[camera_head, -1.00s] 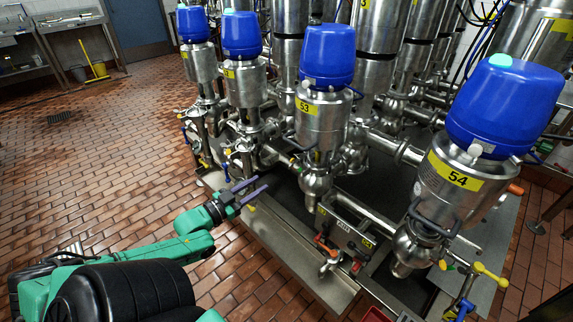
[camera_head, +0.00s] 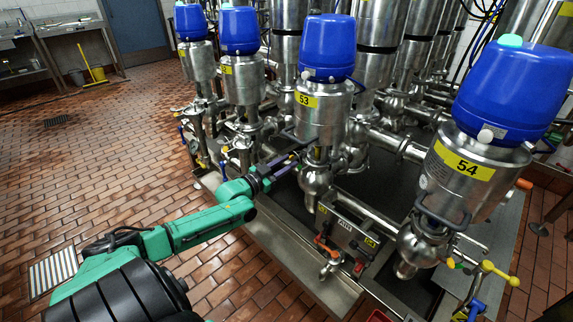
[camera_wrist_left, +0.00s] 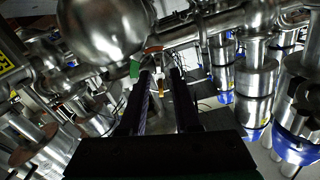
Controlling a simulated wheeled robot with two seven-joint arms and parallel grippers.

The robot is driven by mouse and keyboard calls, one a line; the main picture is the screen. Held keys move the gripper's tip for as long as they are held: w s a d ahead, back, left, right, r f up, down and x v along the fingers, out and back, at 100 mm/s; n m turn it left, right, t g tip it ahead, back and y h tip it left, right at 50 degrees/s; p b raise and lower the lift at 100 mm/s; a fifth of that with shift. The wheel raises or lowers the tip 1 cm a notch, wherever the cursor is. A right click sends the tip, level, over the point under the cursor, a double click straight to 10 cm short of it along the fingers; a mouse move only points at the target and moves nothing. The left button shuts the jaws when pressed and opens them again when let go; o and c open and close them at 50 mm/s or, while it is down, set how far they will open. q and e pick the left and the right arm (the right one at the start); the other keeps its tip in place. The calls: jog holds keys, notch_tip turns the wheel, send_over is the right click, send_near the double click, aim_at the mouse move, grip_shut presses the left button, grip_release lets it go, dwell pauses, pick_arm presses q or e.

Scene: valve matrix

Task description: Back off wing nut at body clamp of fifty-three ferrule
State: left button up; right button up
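Valve 53 is a steel cylinder (camera_head: 320,118) with a blue cap and a yellow 53 label (camera_head: 306,99). Its rounded lower body (camera_head: 316,181) sits below. My left gripper (camera_head: 290,164) reaches in from the left, its purple-grey fingers beside the neck and lower body of valve 53. In the left wrist view the fingers (camera_wrist_left: 160,78) are apart, with a gap between them. A small orange-tipped part (camera_wrist_left: 162,88) shows in that gap; I cannot tell whether it is the wing nut or whether it is touched. The clamp is not clearly visible. My right gripper is not in view.
Valve 54 (camera_head: 470,165) stands to the right. Two more blue-capped valves, including one at the far left (camera_head: 198,62), stand left of 53. A steel box with small handles (camera_head: 345,235) lies below 53. Open tiled floor (camera_head: 110,150) is to the left.

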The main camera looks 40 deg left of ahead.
pick_arm(q)
grip_shut()
jog(key=shift+n+p, duration=0.5)
jog(key=shift+n, duration=0.3)
jog(key=shift+o, duration=1.5)
grip_release()
jog(key=shift+s, duration=0.1)
jog(key=s+a+p, duration=0.1)
jog(key=s+p, duration=0.2)
jog(key=s, duration=1.1)
jog(key=shift+s+a+p, duration=0.15)
jog(key=shift+a+p, duration=0.05)
jog(key=shift+p, duration=0.1)
